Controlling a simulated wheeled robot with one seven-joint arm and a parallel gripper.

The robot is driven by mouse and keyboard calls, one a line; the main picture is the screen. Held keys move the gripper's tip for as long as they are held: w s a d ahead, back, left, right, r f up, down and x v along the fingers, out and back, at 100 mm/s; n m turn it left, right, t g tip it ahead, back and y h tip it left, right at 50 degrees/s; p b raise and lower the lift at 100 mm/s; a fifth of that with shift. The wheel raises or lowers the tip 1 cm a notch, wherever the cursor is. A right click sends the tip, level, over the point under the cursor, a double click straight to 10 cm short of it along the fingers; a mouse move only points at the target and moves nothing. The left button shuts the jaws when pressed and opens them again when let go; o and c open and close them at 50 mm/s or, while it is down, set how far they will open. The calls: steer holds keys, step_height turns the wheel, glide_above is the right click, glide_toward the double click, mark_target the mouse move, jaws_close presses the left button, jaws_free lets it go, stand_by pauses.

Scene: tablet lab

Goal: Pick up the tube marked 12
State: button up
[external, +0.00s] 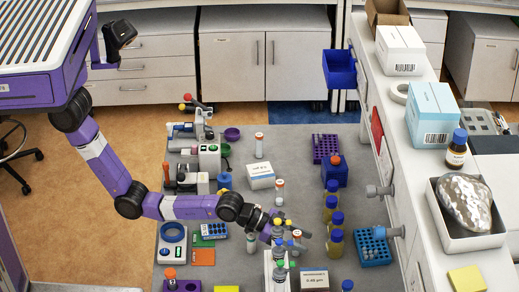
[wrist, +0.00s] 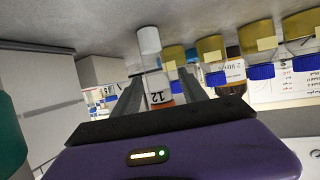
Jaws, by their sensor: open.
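The tube marked 12 (wrist: 157,86) is in the wrist view, with a white label, an orange band or cap at its near end and a pale far end. The number appears upside down. My gripper (wrist: 162,76) is open, with one finger on each side of the tube; I cannot tell whether either finger touches it. In the external view my gripper (external: 291,238) is low over the front middle of the grey mat, among small items. There I cannot make out which tube bears the 12.
Yellow-brown bottles with blue caps (external: 335,245) stand close to the right of my gripper. A blue rack (external: 374,249) lies farther right. A white box (external: 314,281) is in front.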

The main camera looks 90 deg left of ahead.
steer(key=shift+w+d+f, duration=0.15)
steer(key=shift+w+f, duration=0.15)
steer(key=shift+w, duration=0.3)
jaws_close()
